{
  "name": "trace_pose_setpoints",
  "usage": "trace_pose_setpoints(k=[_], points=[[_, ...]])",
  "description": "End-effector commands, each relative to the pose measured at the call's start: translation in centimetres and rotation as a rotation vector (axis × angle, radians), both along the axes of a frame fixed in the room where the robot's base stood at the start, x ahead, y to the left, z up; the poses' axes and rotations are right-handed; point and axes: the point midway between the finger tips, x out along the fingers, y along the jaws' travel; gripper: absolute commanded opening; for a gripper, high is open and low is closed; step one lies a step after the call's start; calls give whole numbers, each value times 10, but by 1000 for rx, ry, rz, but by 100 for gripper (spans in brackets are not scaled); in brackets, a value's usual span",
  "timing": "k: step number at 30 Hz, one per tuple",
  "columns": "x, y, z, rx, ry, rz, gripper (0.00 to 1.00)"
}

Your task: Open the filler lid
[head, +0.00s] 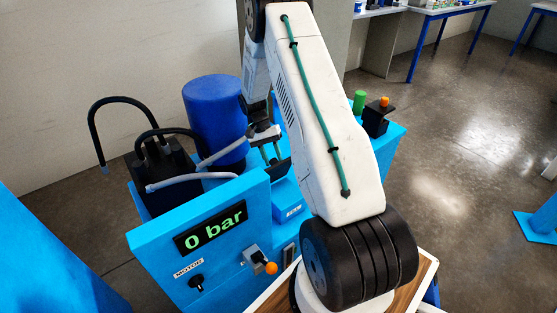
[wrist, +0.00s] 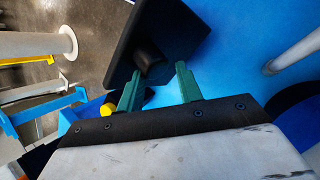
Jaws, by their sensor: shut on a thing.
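The filler lid looks to be a black square plate (wrist: 165,35) with a rounded dark knob (wrist: 148,58) on it, seen in the wrist view. My gripper (wrist: 158,78) has its two green fingers at either side of this knob and is shut on it. In the head view my gripper (head: 271,153) is over the blue machine, beside the blue tank, with a dark plate (head: 279,168) at its fingertips. The plate seems tilted against the blue surface. My arm and the front panel hide much around it, so I cannot tell how far it stands open.
The blue front panel (head: 160,255) carries a display (head: 212,230) reading 0 bar, a MOTOR knob (head: 196,281) and an orange-tipped lever (head: 268,266). A blue tank (head: 213,110) and grey hoses (head: 190,178) stand close to my gripper. A green cylinder (head: 359,101) is at right.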

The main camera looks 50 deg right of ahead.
Motion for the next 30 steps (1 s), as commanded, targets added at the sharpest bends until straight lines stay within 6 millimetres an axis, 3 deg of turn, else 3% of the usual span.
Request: trace_pose_setpoints(k=[1, 27, 28, 30], points=[[3, 10, -6, 13, 4, -7, 0], [10, 13, -9, 16, 13, -7, 0], [10, 13, -9, 16, 13, -7, 39], [9, 12, -9, 16, 13, -7, 50]])
